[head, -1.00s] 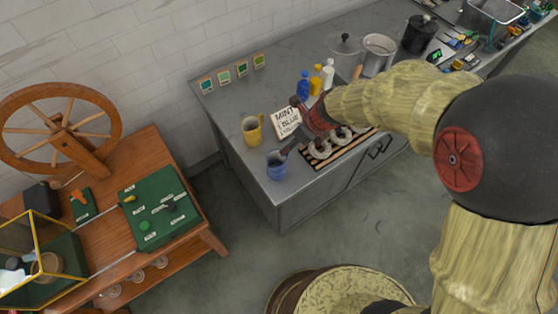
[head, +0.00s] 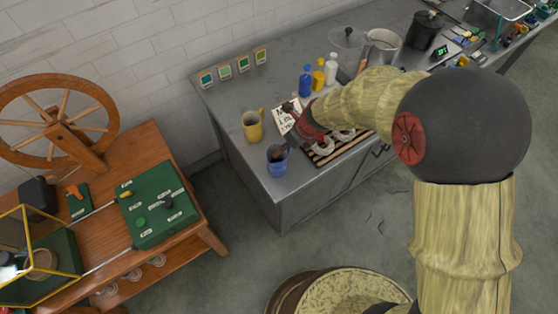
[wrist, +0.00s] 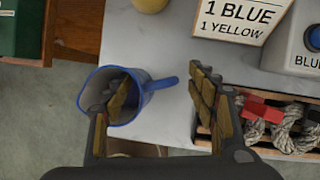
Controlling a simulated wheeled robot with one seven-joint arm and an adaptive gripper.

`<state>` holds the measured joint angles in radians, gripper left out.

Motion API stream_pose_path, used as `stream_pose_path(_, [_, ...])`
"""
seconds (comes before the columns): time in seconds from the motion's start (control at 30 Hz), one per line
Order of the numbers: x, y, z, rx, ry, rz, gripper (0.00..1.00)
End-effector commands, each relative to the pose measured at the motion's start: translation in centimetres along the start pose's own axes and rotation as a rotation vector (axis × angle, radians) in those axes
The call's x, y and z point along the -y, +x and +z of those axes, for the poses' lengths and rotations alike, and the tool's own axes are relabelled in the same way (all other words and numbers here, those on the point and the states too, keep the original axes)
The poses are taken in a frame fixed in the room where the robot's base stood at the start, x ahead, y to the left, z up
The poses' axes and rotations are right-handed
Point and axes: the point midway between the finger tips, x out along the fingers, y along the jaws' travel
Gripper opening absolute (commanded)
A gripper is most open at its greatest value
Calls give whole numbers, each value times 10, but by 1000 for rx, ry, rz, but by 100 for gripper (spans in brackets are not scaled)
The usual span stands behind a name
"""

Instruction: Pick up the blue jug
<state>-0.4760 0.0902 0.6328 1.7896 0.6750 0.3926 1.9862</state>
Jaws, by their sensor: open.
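The blue jug (head: 278,167) stands upright near the left front corner of the grey counter. In the wrist view the jug (wrist: 142,103) has its mouth facing the camera and its handle pointing right. My gripper (wrist: 161,86) is open around the handle side. One finger overlaps the jug's mouth and the other is right of the handle, with the handle between them. I cannot tell whether the left finger is inside the mouth or above it. In the head view my gripper (head: 286,146) is partly hidden by its own wrist.
A yellow jug (head: 252,127) stands behind the blue one. A sign (wrist: 235,18) reading "1 BLUE 1 YELLOW" and a slatted rack (head: 335,150) with wool skeins are to the right. Blue, yellow and white bottles (head: 318,76) stand further back. The counter's front edge is close.

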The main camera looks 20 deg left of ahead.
Motion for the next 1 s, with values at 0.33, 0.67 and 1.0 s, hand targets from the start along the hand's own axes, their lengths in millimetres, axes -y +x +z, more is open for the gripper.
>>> stream_pose_path(0.33, [0,0,0,0,0,0,40])
stream_pose_path(0.67, [0,0,0,0,0,0,21])
stream_pose_path(1.0, [0,0,0,-1,0,0,2])
